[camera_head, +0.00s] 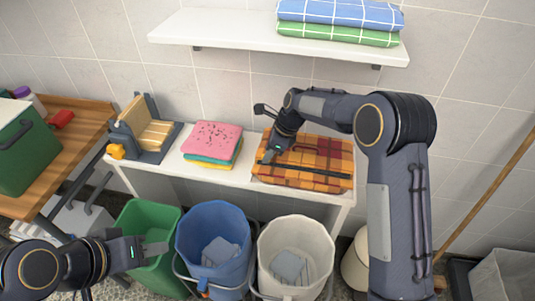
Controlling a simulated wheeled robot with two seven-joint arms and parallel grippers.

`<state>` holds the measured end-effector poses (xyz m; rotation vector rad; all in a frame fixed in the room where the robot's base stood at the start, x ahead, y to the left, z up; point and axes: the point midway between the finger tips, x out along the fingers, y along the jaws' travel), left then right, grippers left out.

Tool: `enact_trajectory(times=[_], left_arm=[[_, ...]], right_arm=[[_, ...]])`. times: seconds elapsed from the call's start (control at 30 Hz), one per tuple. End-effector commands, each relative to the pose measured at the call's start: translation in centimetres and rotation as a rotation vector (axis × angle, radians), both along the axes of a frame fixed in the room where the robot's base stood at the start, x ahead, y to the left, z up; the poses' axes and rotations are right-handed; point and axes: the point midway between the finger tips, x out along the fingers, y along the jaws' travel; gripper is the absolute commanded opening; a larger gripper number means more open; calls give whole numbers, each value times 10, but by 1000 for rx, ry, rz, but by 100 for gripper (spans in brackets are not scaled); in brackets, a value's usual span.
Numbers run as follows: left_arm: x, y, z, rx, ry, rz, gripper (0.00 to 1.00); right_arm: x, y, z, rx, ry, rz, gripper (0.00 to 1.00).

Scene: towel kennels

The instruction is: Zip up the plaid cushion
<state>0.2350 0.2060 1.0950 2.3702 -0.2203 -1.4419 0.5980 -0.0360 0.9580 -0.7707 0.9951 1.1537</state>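The plaid cushion (328,151), orange, yellow and dark red, lies flat on the right part of the white bench. A dark zip line (312,170) runs across it from left to right. My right gripper (266,158) points down at the cushion's left side, at the left end of the zip line. Its fingertips are small and dark there, so I cannot tell whether they hold a zip pull. My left gripper (156,249) is low at the left, over the green bin and away from the cushion. The gap between its fingers is not clear.
Folded pink, green and yellow cloths (213,141) and a grey rack (147,138) share the white bench (182,161). Green (137,215), blue (212,219) and white (292,234) bins stand in front. A shelf (230,36) with folded towels (340,16) hangs above.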

Motion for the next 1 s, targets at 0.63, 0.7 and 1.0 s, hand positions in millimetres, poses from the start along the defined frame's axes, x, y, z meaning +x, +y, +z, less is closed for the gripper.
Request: enact_trajectory(times=[0.63, 0.7, 1.0], left_arm=[[0, 0, -10, 0, 0, 0, 36], [0, 0, -10, 0, 0, 0, 36], [0, 0, -10, 0, 0, 0, 36]], right_arm=[[-6, -22, 56, 0, 0, 0, 34], [-6, -22, 56, 0, 0, 0, 34], [-6, -22, 56, 0, 0, 0, 34]])
